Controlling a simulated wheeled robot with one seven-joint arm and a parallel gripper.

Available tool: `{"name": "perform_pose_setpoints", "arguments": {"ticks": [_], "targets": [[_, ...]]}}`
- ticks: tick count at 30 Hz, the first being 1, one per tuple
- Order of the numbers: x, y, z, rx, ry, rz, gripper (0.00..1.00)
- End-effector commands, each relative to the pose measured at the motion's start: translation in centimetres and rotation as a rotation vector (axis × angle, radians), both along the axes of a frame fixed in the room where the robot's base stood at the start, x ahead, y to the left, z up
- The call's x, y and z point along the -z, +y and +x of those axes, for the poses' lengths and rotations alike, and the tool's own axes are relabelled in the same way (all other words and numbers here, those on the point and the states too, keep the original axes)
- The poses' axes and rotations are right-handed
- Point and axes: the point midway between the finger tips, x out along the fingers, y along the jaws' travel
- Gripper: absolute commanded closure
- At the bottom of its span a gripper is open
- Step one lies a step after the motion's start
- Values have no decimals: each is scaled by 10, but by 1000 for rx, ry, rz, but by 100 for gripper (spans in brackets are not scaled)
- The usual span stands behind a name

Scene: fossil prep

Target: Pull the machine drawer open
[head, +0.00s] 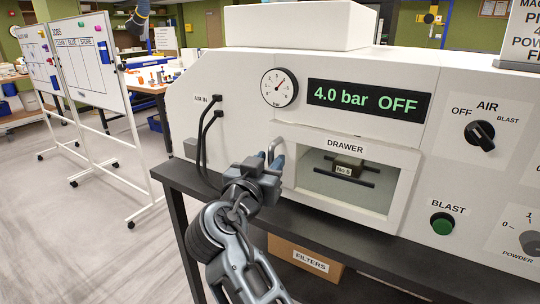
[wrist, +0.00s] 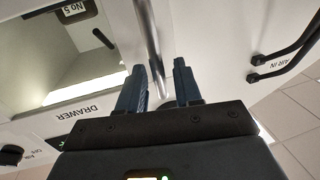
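The machine drawer (head: 347,208) is a white-framed front with a window, under a DRAWER label, and looks shut in the head view. A dark block marked No 5 (head: 346,167) shows behind the window. A metal bar handle (head: 274,146) stands at the left of the window; it also shows in the wrist view (wrist: 148,42). My gripper (head: 268,163) is at this handle. In the wrist view my blue fingers (wrist: 164,80) are apart, with the bar's near end between them, closer to the left finger. Contact is not clear.
Air hoses (head: 205,135) plug in left of the handle. A dial gauge (head: 279,87) and a display (head: 369,100) reading 4.0 bar OFF sit above. A FILTERS box (head: 305,262) is below the bench. Open floor lies at left, with whiteboards (head: 92,59) on wheels.

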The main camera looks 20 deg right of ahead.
Motion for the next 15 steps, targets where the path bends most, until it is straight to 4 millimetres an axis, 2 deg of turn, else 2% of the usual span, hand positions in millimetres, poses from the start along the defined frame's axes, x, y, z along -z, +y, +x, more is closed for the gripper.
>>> {"name": "perform_pose_setpoints", "arguments": {"ticks": [4, 13, 15], "targets": [[0, -7, 8, 0, 1, -1, 66], [1, -9, 9, -1, 0, 0, 66], [1, -9, 9, -1, 1, -1, 73]]}}
